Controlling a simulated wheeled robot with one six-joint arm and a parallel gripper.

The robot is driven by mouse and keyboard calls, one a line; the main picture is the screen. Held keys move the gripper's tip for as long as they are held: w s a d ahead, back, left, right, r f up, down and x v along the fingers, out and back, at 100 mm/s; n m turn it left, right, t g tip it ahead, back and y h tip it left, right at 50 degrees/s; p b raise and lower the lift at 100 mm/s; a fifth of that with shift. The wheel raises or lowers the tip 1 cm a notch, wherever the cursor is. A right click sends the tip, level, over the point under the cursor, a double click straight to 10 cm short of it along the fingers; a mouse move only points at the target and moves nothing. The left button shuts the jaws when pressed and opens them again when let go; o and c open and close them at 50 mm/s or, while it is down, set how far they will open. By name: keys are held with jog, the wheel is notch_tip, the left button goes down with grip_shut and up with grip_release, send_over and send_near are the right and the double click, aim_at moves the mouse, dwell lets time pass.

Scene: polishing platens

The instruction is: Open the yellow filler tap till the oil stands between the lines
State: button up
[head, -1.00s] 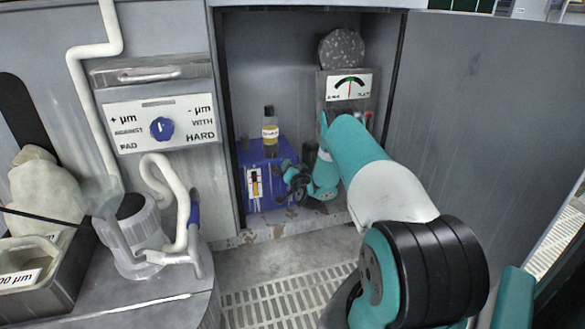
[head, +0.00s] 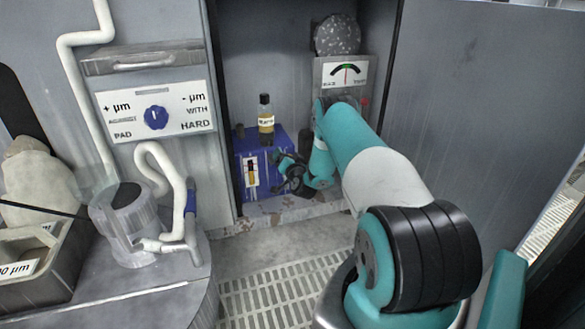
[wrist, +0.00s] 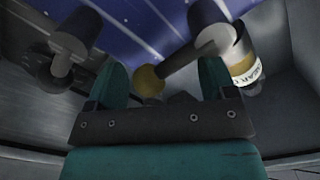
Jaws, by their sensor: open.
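The blue oil tank (head: 276,138) stands low in the open cabinet; it also fills the top of the wrist view (wrist: 150,18). Its pale sight gauge (head: 251,172) faces front, with dark and yellow parts; the oil level is too small to read. A round yellow knob (wrist: 148,82), which appears to be the filler tap's, sits at the end of a dark lever in the wrist view. My gripper (wrist: 162,68) is open, its two teal fingers on either side of the knob, nearer the left one. I cannot tell whether they touch it. In the head view, my gripper (head: 288,172) is beside the tank's right side.
A labelled bottle (head: 266,120) stands on the tank; it shows at right in the wrist view (wrist: 243,68). A grey dark-knobbed fitting (wrist: 75,42) is at left there. Cabinet walls are close on both sides.

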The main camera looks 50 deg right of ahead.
jog(key=p+v, duration=1.7)
jog(key=p, duration=0.5)
jog(key=shift+p, duration=0.4)
jog(key=shift+s+a, duration=0.1)
